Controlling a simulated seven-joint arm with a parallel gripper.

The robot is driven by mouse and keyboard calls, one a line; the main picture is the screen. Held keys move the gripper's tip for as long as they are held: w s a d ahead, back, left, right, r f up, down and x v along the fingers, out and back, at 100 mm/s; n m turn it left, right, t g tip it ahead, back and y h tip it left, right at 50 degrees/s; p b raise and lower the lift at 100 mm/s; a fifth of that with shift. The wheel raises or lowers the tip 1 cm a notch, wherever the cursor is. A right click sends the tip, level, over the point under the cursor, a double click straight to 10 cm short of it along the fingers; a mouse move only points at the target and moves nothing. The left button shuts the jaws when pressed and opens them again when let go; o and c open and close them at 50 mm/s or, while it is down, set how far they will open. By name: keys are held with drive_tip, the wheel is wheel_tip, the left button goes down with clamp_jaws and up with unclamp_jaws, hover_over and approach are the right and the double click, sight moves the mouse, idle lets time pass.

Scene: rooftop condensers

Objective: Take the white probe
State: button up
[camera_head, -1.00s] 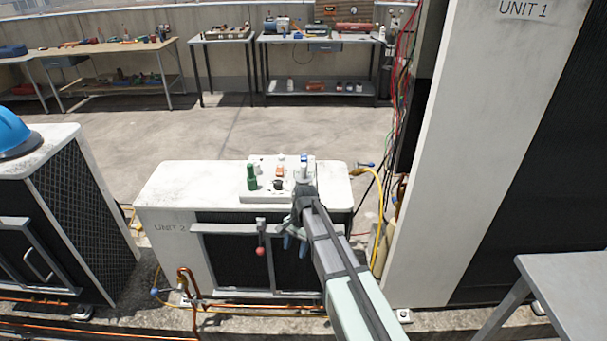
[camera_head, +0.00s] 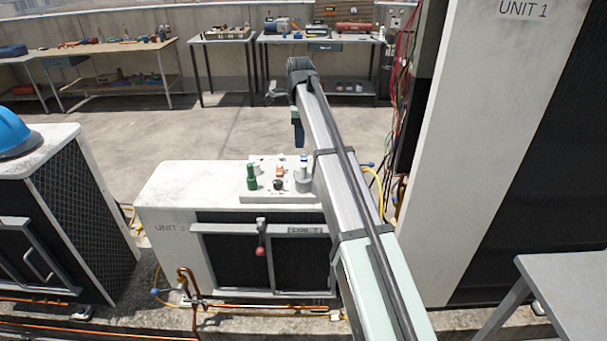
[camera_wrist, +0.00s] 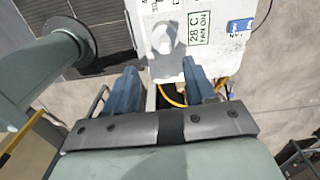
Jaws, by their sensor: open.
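On top of the UNIT 2 cabinet (camera_head: 175,185) lies a white panel (camera_head: 262,196) with small parts on it. At its right end a white, blue-topped piece (camera_head: 304,168) stands upright on a grey round base (camera_head: 303,184); it may be the white probe, but I cannot be sure. In the wrist view a pale upright piece (camera_wrist: 163,40) stands ahead of my gripper (camera_wrist: 160,68), beside a "28 C FAN ON" label (camera_wrist: 199,28). My gripper's blue fingers are apart with nothing between them. In the head view my gripper (camera_head: 298,138) hangs above the panel.
The panel also bears a green bottle-like part (camera_head: 251,178), a black knob (camera_head: 279,184) and an orange part (camera_head: 280,170). A yellow hose (camera_head: 377,182) and the tall UNIT 1 cabinet (camera_head: 470,130) stand to the right. Open floor (camera_head: 190,125) lies behind.

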sight(304, 165)
drive_tip(key=f, duration=0.7)
drive_tip(key=shift+w+d+f, duration=0.15)
drive_tip(key=shift+d+f, duration=0.1)
drive_tip(key=shift+d, duration=0.05)
drive_tip(key=shift+w+d+f, duration=0.1)
drive_tip(key=shift+d+f, duration=0.1)
drive_tip(key=shift+f, duration=1.2)
drive_tip(key=shift+w+d+f, duration=0.1)
drive_tip(key=shift+d+f, duration=0.1)
drive_tip(key=shift+f, duration=1.15)
clamp_jaws()
